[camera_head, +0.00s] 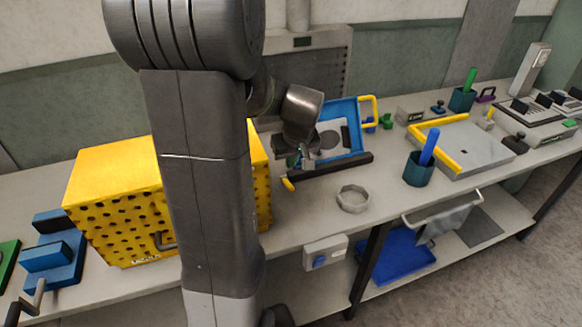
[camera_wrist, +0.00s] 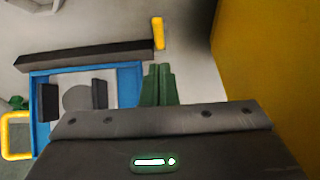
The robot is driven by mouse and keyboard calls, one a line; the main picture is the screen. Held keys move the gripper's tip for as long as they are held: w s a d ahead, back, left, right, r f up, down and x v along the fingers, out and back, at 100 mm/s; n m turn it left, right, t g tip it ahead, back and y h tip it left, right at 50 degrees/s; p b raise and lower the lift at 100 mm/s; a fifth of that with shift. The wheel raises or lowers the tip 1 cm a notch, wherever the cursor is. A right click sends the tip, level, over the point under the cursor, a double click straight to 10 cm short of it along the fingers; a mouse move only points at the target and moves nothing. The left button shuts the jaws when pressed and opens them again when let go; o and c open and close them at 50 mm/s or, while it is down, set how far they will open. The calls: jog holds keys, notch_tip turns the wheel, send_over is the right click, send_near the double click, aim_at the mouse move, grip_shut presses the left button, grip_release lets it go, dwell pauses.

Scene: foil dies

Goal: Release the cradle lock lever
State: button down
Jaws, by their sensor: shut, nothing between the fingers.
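The cradle is a blue tilted frame (camera_head: 352,113) on the bench, with a dark bar (camera_head: 335,166) along its front. It also shows in the wrist view (camera_wrist: 129,83). A short yellow lever (camera_head: 288,184) sticks out at the bar's left front end. In the wrist view the lever (camera_wrist: 158,33) lies beyond my fingertips, apart from them. A larger yellow handle (camera_head: 375,108) is on the cradle's far right side. My gripper (camera_head: 295,161) hangs at the cradle's left side. Its green fingers (camera_wrist: 158,72) are together and empty. My arm hides part of the cradle's left side.
A yellow perforated box (camera_head: 115,200) stands close on the left and fills the wrist view's right (camera_wrist: 275,60). A grey ring-shaped dish (camera_head: 353,199) sits in front of the cradle. A teal cup (camera_head: 418,172) stands further right. The bench front between box and dish is clear.

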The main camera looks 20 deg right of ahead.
jog(key=s+v, duration=0.1)
jog(key=v, duration=0.5)
jog(key=g+p, duration=0.2)
send_over(290, 184)
jog(key=f, duration=1.1)
jog(key=shift+s+f, duration=0.15)
jog(key=shift+s, duration=0.05)
jog(key=shift+s+f, duration=0.25)
jog(key=shift+f, duration=0.5)
